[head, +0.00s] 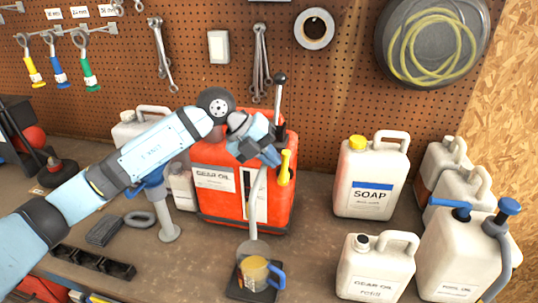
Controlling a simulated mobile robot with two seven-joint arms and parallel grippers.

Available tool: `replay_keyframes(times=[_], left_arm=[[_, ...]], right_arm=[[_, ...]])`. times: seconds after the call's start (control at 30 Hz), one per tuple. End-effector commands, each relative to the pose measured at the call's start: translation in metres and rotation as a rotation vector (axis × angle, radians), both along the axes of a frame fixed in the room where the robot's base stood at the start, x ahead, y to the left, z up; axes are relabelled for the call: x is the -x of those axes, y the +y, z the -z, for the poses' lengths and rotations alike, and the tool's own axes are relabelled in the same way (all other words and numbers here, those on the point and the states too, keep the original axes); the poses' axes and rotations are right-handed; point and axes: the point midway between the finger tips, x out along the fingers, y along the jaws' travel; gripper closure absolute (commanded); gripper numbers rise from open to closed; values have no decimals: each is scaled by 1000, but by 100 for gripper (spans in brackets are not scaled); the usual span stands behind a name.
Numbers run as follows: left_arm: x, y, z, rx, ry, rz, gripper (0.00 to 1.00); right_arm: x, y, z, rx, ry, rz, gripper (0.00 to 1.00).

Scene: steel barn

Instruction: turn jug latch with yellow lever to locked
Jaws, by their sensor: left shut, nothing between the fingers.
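A large red gear oil container (212,208) stands on the bench against the pegboard. An upright yellow lever (285,166) sits on the right part of its front. My left arm reaches in from the left across the container. My left gripper (271,157) is shut and empty, just left of the yellow lever; whether it touches the lever cannot be told. The arm and gripper hide part of the container's upper front. My right gripper is not in view.
A clear cup with a blue handle (277,275) stands below the container. The soap jug (365,190) and several other white jugs stand to the right. A grey-blue stand (168,213) is at the left. Bare bench lies between cup and right jugs.

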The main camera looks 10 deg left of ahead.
Motion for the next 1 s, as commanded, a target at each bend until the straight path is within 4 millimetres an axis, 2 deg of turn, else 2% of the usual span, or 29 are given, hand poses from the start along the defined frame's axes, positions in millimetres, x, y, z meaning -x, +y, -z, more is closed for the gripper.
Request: replay_keyframes(times=[0.23, 0.4, 0.7, 0.83, 1.0], left_arm=[[0, -12, -8, -151, -3, 3, 100], [0, -24, -7, -311, -3, 2, 100], [0, -44, 0, -312, 0, 1, 100], [0, -54, 1, -449, -4, 2, 100], [0, -64, 9, -447, 0, 0, 100]], right_arm=[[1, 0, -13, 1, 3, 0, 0], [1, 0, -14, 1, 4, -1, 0], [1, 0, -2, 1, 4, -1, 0], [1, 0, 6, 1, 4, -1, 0], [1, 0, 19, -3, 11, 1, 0]])
